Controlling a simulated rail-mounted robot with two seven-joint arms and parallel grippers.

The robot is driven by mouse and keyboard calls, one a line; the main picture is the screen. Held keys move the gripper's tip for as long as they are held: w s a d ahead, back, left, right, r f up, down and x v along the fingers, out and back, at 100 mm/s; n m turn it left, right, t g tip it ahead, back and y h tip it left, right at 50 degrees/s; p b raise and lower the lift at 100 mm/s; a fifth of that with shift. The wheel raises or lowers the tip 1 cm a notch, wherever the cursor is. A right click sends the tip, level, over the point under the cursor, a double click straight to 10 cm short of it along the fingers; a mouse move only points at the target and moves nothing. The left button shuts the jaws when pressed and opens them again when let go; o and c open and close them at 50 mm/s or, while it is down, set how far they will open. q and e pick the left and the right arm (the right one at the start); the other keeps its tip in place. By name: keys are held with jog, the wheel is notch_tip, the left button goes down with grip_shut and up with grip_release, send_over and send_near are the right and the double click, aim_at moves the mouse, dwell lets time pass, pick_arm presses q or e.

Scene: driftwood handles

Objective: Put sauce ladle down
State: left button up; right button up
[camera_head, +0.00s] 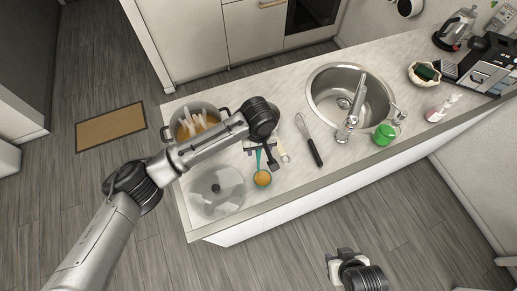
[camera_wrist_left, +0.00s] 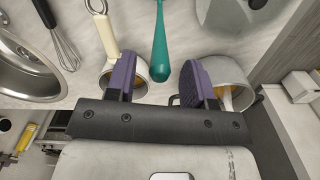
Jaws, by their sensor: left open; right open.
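A ladle with a teal handle and orange-yellow contents in its bowl (camera_head: 262,178), which I take to be the sauce ladle, lies on the counter below my left gripper. Its teal handle also shows in the left wrist view (camera_wrist_left: 160,42), between the fingers in the picture and apart from both. My left gripper (camera_head: 261,157) is open and empty; its two purple-padded fingers show in the left wrist view (camera_wrist_left: 161,76). My right gripper (camera_head: 343,256) is away from the counter, low in the head view.
A pot (camera_head: 183,131) with pale pieces stands at the counter's left end. A clear lid (camera_head: 216,193) lies left of the ladle. A cream-handled utensil (camera_wrist_left: 104,30) and a whisk (camera_head: 308,138) lie nearby. The sink (camera_head: 321,90) is farther right.

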pick_arm(q)
notch_tip(320, 180, up, 8)
jog(key=shift+r+b, duration=0.25)
jog(key=shift+b, duration=0.05)
jog(key=shift+r, duration=0.7)
jog(key=s+a+f+m+t+h, duration=0.1)
jog(key=s+f+m+h, duration=0.3)
jog(key=s+f, duration=0.8)
jog(key=s+a+f+t+y, duration=0.1)
jog(key=s+a+f+y, duration=0.1)
jog(key=s+a, duration=0.7)
jog(key=s+a+f+t+y, duration=0.1)
jog(key=s+a+f, duration=0.2)
jog(key=s+a, duration=0.6)
jog(key=shift+s+a+m+t+y, duration=0.15)
jog(key=shift+a+m+t+y, duration=0.2)
jog(key=shift+a, duration=0.2)
jog(key=shift+f, duration=0.1)
